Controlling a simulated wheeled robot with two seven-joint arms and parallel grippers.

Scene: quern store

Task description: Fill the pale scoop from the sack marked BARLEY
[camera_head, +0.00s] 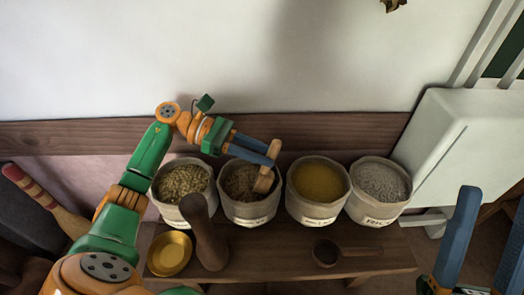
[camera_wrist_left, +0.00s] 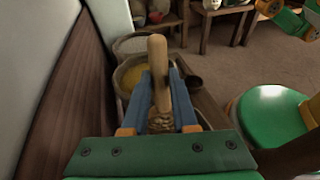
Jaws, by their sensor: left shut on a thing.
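The pale scoop (camera_head: 264,180) has a light wooden handle, which also shows upright in the left wrist view (camera_wrist_left: 158,70). My left gripper (camera_head: 262,154) is shut on that handle. The scoop's bowl is tilted at the mouth of the second sack from the left (camera_head: 246,209), against brown grain; I cannot tell how deep it is or how much it holds. That sack's label is too small to read, so I cannot tell which sack says BARLEY. My right gripper (camera_head: 494,215) is open and empty at the lower right, away from the sacks.
Sacks of greenish grain (camera_head: 184,182), yellow grain (camera_head: 319,182) and white grain marked RICE (camera_head: 380,183) share the wooden bench (camera_head: 285,260). A brass dish (camera_head: 170,255), a dark wooden post-like piece (camera_head: 207,238) and a dark scoop (camera_head: 327,253) are in front. A wall stands close behind.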

